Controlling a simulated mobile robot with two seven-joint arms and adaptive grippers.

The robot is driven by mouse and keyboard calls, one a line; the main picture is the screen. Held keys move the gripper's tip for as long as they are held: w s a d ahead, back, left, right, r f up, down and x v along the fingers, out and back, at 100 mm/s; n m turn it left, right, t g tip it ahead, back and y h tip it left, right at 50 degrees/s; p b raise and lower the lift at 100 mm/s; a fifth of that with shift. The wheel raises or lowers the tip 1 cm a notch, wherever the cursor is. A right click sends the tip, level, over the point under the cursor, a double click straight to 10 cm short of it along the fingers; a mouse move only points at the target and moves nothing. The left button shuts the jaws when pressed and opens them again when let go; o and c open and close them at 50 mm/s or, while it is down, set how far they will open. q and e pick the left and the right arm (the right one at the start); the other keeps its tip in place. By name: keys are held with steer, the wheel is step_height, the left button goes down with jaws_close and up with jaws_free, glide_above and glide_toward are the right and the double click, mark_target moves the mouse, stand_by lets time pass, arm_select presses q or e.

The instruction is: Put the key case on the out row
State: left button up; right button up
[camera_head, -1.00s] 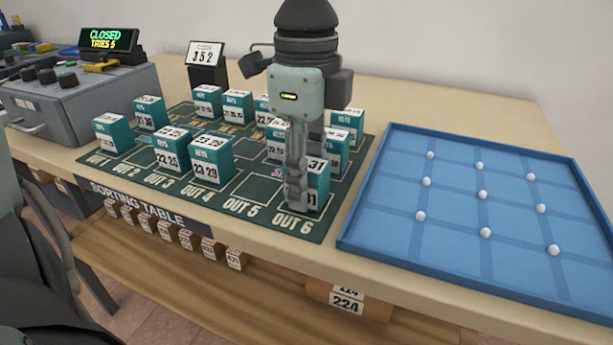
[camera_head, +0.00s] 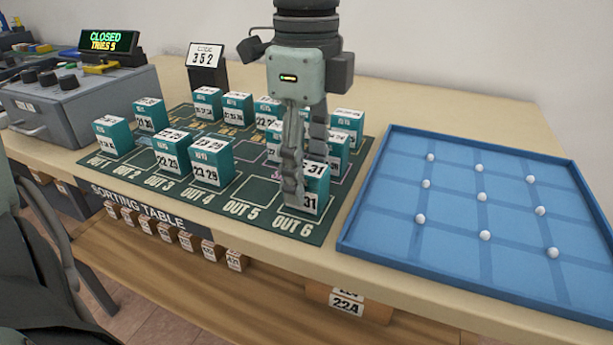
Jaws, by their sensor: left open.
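The key case (camera_head: 317,188) is a teal box with a white label reading 31. It stands upright on the OUT 6 square of the dark green sorting mat (camera_head: 250,190). My left gripper (camera_head: 305,172) points down over it and is open. One finger is in front of the case's left side, and the other is behind it. The fingers partly hide the case, and I cannot tell whether they touch it. Other teal cases stand on the out row, including one on OUT 4 (camera_head: 211,160). OUT 5 is bare. My right gripper is not in view.
More teal cases (camera_head: 345,128) stand close behind the gripper. A blue tray (camera_head: 385,215) with white balls lies to the right. A code sign (camera_head: 206,58) reads 352.

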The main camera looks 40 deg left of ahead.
mark_target(306, 168)
arm_select(q)
step_height(306, 168, up, 10)
steer(key=shift+s+r, duration=0.1)
stand_by(0.7)
